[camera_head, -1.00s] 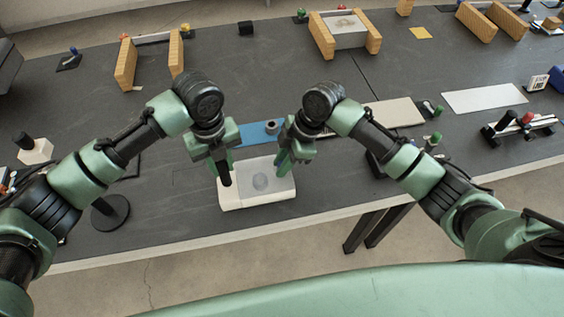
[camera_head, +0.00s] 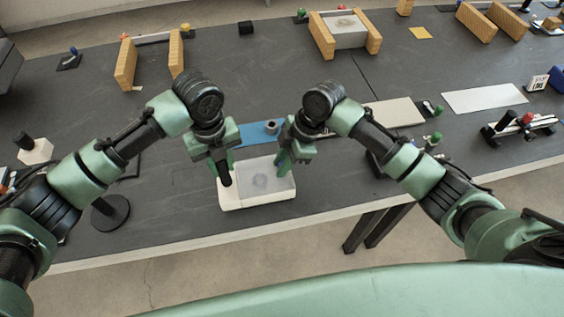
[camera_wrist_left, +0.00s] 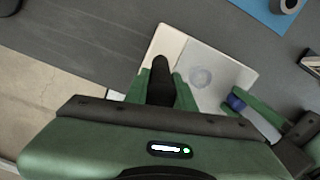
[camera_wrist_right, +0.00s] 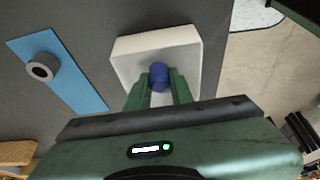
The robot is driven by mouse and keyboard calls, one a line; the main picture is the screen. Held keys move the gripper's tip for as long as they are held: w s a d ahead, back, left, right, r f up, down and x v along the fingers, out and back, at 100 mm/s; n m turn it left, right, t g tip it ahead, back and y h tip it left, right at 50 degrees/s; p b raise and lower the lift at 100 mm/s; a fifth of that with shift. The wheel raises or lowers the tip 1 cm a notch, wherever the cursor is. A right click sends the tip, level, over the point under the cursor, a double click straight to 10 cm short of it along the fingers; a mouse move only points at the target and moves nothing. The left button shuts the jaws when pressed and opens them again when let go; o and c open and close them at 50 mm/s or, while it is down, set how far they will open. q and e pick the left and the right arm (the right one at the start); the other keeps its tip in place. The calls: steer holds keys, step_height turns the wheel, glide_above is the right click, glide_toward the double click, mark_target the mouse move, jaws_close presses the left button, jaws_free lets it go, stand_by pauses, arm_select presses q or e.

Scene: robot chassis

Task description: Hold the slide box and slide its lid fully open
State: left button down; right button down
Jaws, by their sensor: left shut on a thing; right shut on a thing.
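The white slide box (camera_head: 230,200) lies near the table's front edge, with a pale grey lid panel (camera_head: 278,184) bearing a round mark on top. My left gripper (camera_head: 222,168) is shut on a black upright handle at the box's left end; the left wrist view shows this handle (camera_wrist_left: 162,78) between its fingers. My right gripper (camera_head: 285,162) is at the box's far right side. In the right wrist view its fingers are shut on a blue round knob (camera_wrist_right: 159,76) over the box (camera_wrist_right: 185,52). The knob is hidden in the head view.
A blue mat (camera_head: 252,134) with a grey ring (camera_head: 271,127) lies just behind the box. A black round stand (camera_head: 110,212) is to the left. A beige plate (camera_head: 395,113) lies to the right. The table's front edge is close in front of the box.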

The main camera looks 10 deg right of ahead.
arm_select(q)
steer(key=shift+s+f, duration=0.15)
steer(key=shift+f, duration=0.2)
steer(key=shift+a, duration=0.1)
arm_select(e)
steer(key=d, duration=1.2)
steer(key=c, duration=1.2)
jaws_free()
steer(key=shift+c, duration=0.2)
steer(key=v, duration=1.2)
steer(key=shift+d, duration=0.1)
